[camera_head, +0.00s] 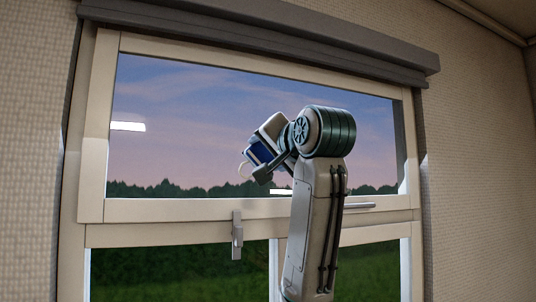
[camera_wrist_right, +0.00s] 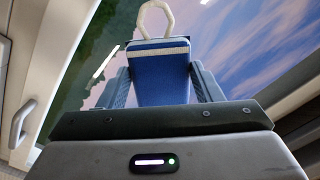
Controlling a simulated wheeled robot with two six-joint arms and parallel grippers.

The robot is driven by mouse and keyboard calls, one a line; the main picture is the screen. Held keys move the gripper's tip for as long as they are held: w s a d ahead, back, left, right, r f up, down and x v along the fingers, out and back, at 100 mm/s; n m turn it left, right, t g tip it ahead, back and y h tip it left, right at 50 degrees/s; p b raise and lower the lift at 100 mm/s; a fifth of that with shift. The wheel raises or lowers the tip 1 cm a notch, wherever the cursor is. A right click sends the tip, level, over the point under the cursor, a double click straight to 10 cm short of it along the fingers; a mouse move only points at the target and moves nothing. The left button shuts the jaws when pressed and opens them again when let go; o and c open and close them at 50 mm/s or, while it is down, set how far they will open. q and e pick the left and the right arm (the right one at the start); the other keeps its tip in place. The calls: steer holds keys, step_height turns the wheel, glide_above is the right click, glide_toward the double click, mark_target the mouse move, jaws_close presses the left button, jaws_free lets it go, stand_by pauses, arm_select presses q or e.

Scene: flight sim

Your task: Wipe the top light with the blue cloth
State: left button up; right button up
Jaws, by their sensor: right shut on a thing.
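The top light (camera_head: 180,110) is the upper window pane, with sky and a dark treeline showing through it. My right gripper (camera_head: 262,166) is in front of its middle, towards the lower part. It is shut on the blue cloth (camera_head: 258,153). In the right wrist view the cloth (camera_wrist_right: 162,78) sits between the two fingers of the gripper (camera_wrist_right: 162,88), with a pale band and a white loop at its far end. The pane fills much of the background there. I cannot tell whether the cloth touches the glass. My left gripper is not in view.
A pale frame (camera_head: 150,209) surrounds the pane, with a grey latch (camera_head: 237,236) on its lower rail and a handle (camera_head: 358,206) at right. A dark blind housing (camera_head: 270,30) juts out above. A lower pane (camera_head: 180,272) sits below. Bright light reflections show on the glass.

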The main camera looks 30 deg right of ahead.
steer(key=shift+s+a+b, duration=0.15)
steer(key=shift+s+b, duration=0.35)
steer(key=shift+s, duration=0.85)
steer(key=shift+s+a+b, duration=0.1)
steer(key=shift+s+b, duration=0.35)
steer(key=shift+s, duration=0.9)
steer(key=s+b, duration=0.3)
steer(key=b, duration=0.6)
steer(key=shift+a, duration=0.1)
steer(key=shift+w, duration=0.1)
steer(key=w+r+p, duration=0.1)
steer(key=w+p, duration=0.1)
steer(key=w, duration=0.5)
steer(key=shift+d+r+p, duration=0.2)
steer(key=shift+r+p, duration=0.1)
steer(key=shift+p, duration=0.1)
